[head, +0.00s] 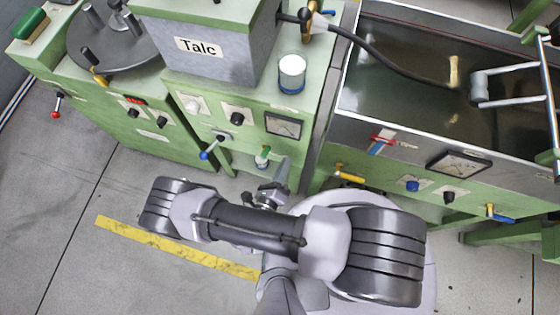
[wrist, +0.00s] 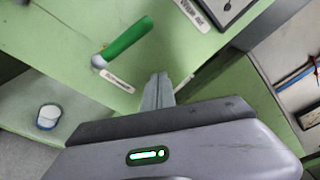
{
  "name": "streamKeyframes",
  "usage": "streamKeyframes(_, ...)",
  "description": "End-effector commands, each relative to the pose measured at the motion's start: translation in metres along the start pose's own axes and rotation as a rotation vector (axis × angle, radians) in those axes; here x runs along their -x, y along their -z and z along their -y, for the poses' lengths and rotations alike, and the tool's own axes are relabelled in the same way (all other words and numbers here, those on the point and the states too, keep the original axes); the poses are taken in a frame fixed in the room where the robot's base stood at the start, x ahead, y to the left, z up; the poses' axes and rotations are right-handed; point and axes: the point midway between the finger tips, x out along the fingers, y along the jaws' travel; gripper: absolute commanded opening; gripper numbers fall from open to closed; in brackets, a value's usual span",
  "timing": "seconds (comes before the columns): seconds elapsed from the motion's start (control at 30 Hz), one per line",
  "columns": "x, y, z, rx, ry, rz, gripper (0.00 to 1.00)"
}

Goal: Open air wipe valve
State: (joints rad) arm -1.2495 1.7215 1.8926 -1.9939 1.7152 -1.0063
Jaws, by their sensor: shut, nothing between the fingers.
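A lever with a green handle (wrist: 127,39) is on the green machine front. A small label plate sits just below its pivot; the text is too blurred to read, so I cannot confirm it is the air wipe valve. In the wrist view the handle slants up to the right from its pivot. It also shows in the head view (head: 263,156), below the gauge. My gripper (wrist: 158,88) is shut and empty, below and right of the handle and apart from it.
A blue-tipped lever (head: 208,151) is left of the green one. A gauge (head: 283,125) is above it. A trough (head: 400,70) with a yellow-handled valve (head: 349,177) stands at right, past a narrow gap. A white cup (head: 292,72) stands on top. Floor is clear at front left.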

Motion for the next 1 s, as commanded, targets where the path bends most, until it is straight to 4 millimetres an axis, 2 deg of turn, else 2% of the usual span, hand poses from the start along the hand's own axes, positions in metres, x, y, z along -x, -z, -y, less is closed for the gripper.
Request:
streamKeyframes(0.03, 0.014, -0.005, 0.002, -0.003, -0.007, 0.008, 0.00)
streamKeyframes(0.2, 0.053, -0.004, 0.000, -0.005, -0.005, 0.007, 0.00)
streamKeyframes(0.4, 0.079, -0.003, -0.002, -0.004, -0.002, 0.003, 0.00)
streamKeyframes(0.93, 0.084, -0.002, -0.002, -0.004, -0.001, -0.001, 0.00)
streamKeyframes(1.0, 0.085, -0.007, 0.001, -0.037, 0.010, -0.034, 0.00)
